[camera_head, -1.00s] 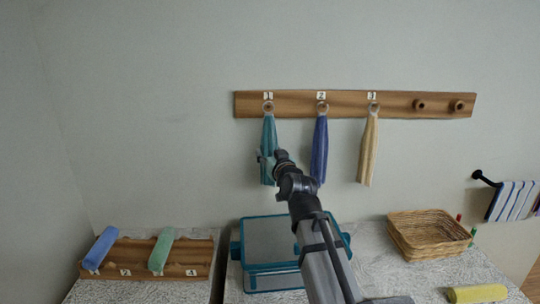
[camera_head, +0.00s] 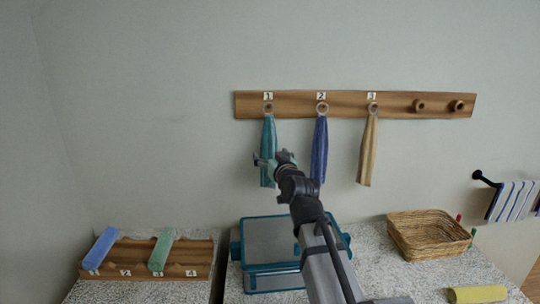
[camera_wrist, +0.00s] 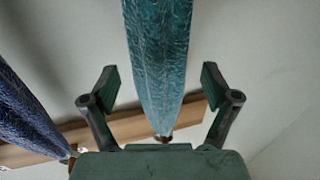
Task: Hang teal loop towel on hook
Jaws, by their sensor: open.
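The teal towel (camera_head: 268,137) hangs straight down from the wooden peg marked 1, with its loop at the peg. It also shows in the wrist view (camera_wrist: 158,60), in the gap between my gripper's fingers. My gripper (camera_head: 264,161) is beside the towel's lower half. In the wrist view my gripper (camera_wrist: 158,88) is open, with clear space between each finger and the cloth. The hook rail (camera_head: 390,104) is on the wall.
A blue towel (camera_head: 320,150) hangs close by on peg 2, and a yellow one (camera_head: 369,150) on peg 3. The two pegs at the right are bare. Below are a teal-rimmed box (camera_head: 270,219), a wicker basket (camera_head: 420,252) and a wooden rack (camera_head: 125,272) with rolled towels.

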